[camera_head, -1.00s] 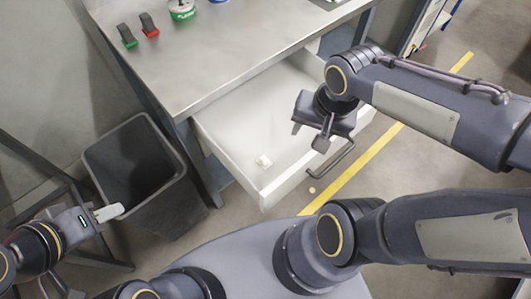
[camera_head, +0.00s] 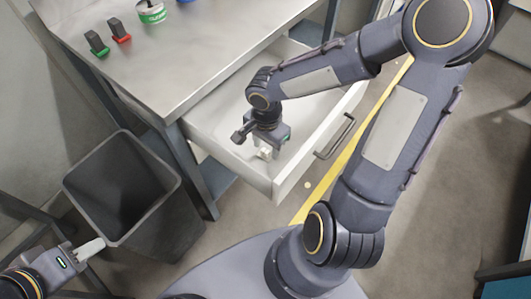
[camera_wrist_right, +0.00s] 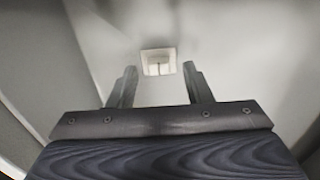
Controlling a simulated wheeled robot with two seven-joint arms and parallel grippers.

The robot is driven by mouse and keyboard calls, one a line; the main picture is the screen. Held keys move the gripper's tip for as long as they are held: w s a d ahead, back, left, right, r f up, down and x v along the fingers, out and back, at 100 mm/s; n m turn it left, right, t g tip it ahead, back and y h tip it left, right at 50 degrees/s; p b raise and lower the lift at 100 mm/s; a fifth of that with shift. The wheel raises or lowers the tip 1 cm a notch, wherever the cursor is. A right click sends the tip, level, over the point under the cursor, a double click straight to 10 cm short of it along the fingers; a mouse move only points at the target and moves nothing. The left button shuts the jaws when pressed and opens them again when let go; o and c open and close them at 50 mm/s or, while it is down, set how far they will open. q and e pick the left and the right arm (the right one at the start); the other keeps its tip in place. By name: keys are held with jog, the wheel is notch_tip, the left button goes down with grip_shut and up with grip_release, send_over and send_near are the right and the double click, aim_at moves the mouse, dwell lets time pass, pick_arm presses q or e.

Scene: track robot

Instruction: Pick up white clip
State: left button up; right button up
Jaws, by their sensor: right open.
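The white clip (camera_head: 265,153) lies on the floor of the open white drawer (camera_head: 212,122), near its front. In the right wrist view the white clip (camera_wrist_right: 158,62) sits just beyond and between the two fingertips. My right gripper (camera_head: 262,146) is inside the drawer, pointing down over the clip. In the right wrist view the right gripper (camera_wrist_right: 160,82) is open with nothing between its fingers. My left gripper (camera_head: 88,250) is at the lower left by the bin, and its jaw state is unclear.
A dark bin (camera_head: 130,195) stands left of the drawer. The metal table (camera_head: 190,60) above holds a green clip (camera_head: 97,44), a red clip (camera_head: 120,31) and a green-white tin (camera_head: 151,11). The drawer handle (camera_head: 335,137) juts out at the front.

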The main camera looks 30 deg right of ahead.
jog(key=shift+f, duration=0.45)
jog(key=shift+c, duration=0.2)
grip_shut()
